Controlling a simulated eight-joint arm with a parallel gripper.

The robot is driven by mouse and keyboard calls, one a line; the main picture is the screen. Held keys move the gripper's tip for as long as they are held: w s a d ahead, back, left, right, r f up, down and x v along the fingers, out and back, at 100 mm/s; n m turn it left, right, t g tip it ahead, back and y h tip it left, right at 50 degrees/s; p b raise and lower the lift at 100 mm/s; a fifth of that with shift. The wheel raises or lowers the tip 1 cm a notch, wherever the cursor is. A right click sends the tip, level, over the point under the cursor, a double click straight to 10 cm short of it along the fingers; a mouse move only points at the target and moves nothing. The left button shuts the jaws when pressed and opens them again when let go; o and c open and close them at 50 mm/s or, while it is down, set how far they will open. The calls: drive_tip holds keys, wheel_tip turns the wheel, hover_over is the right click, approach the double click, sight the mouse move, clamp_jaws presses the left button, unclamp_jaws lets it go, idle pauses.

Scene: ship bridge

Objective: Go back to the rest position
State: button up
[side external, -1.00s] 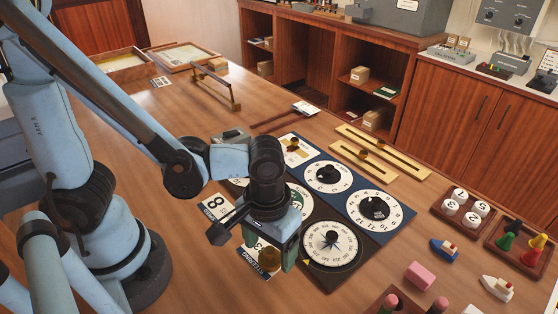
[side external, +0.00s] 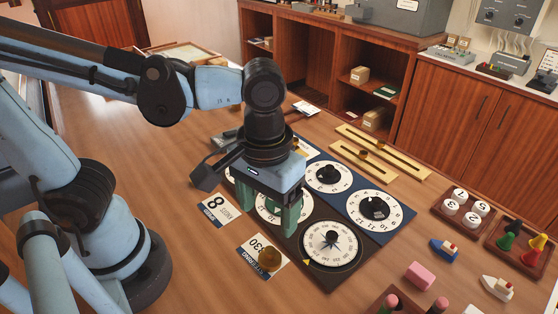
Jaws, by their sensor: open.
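My gripper (side external: 272,212) points down over the dial boards, above the left white dial (side external: 270,211), which it partly hides. Its two green fingers are apart with nothing seen between them. The compass dial (side external: 331,246) is just to its right and nearer the camera. Two more white dials with black knobs, the upper one (side external: 328,174) and the right one (side external: 374,207), lie to its right. A card marked 8 (side external: 214,211) lies to the left.
Two brass slider rails (side external: 379,153) lie behind the dials. At the right are a tray of numbered white discs (side external: 462,207), a tray of coloured pegs (side external: 517,246), a pink block (side external: 421,275) and small toy boats (side external: 444,250). Bare wood (side external: 190,260) shows at the front left.

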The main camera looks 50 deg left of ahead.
drive_tip(key=w+a+m+t, duration=0.1)
drive_tip(key=w+a+t, duration=0.2)
drive_tip(key=a, duration=0.3)
drive_tip(key=w+a+r+m+t, duration=0.1)
drive_tip(key=w+a+t, duration=0.3)
drive_tip(key=a, duration=0.3)
drive_tip(key=shift+a+r+m, duration=0.25)
drive_tip(key=shift+a+m, duration=0.05)
drive_tip(key=shift+m, duration=0.1)
